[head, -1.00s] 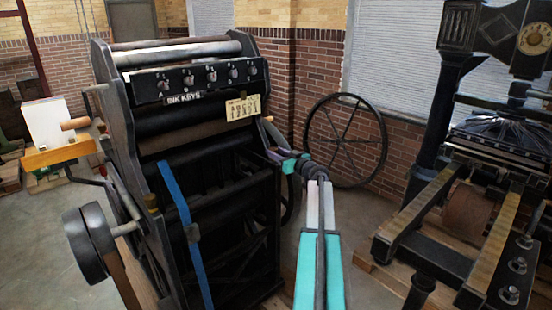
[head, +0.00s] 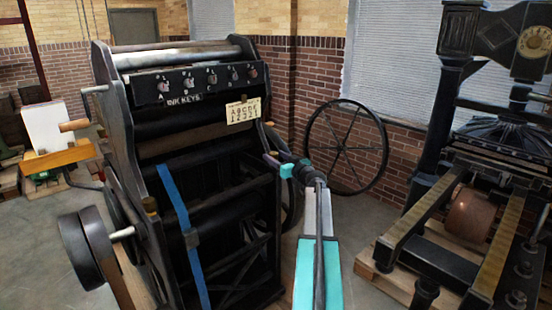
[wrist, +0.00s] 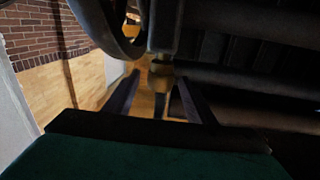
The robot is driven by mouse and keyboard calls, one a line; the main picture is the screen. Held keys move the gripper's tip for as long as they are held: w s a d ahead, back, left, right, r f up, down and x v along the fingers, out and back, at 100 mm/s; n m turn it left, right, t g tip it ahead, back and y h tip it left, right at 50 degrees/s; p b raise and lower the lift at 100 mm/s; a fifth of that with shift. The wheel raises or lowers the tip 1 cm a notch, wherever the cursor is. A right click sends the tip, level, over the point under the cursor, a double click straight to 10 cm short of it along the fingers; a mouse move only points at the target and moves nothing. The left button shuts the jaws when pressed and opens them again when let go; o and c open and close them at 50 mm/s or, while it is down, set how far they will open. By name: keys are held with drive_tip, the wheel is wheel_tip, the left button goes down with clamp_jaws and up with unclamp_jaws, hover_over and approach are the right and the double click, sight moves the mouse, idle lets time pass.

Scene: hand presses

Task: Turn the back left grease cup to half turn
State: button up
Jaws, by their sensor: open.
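In the wrist view a brass grease cup (wrist: 161,70) hangs at the end of a dark post, close to the tips of my gripper (wrist: 161,80). The two fingers are apart, one on each side of the cup's lower part; I cannot tell whether either touches it. In the head view my gripper (head: 270,155) reaches the right side of the black press (head: 210,150), and its fingertips are hard to make out there. Another brass cup (head: 150,205) shows on the press's left side frame.
A large spoked wheel (head: 345,148) stands behind my arm, near the brick wall. A second press (head: 445,190) stands on a wooden pallet at the right. Heavy round weights (head: 85,245) stick out at the press's left. Floor shows between the two presses.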

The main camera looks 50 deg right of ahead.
drive_tip(key=s+a+b, duration=0.2)
drive_tip(key=s+b, duration=0.1)
drive_tip(key=s, duration=1)
drive_tip(key=shift+s+a, duration=0.3)
idle(0.5)
